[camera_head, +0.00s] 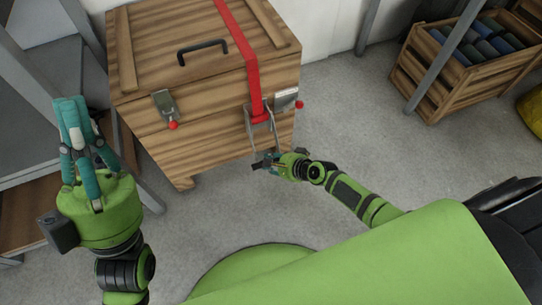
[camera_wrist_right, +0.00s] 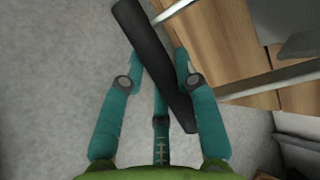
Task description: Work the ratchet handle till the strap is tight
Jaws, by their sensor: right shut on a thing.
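A red strap (camera_head: 239,45) runs over the lid and down the front of a wooden crate (camera_head: 205,128). It ends at a metal ratchet (camera_head: 261,114) on the crate's front, whose handle frame hangs downward and out. My right gripper (camera_head: 272,163) is at the lower end of that handle. In the right wrist view its teal fingers (camera_wrist_right: 160,82) are closed around the handle's black grip bar (camera_wrist_right: 146,48), which lies slanted between them. My left gripper (camera_head: 72,112) is at the left, pointing up, empty, its fingers extended, apart from the crate.
The crate has a black lid handle (camera_head: 203,49) and red-knobbed latches at the left (camera_head: 166,106) and right (camera_head: 287,99). A grey shelf (camera_head: 45,85) stands close to my left gripper. A slatted crate (camera_head: 459,65) is at upper right. Floor is clear between.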

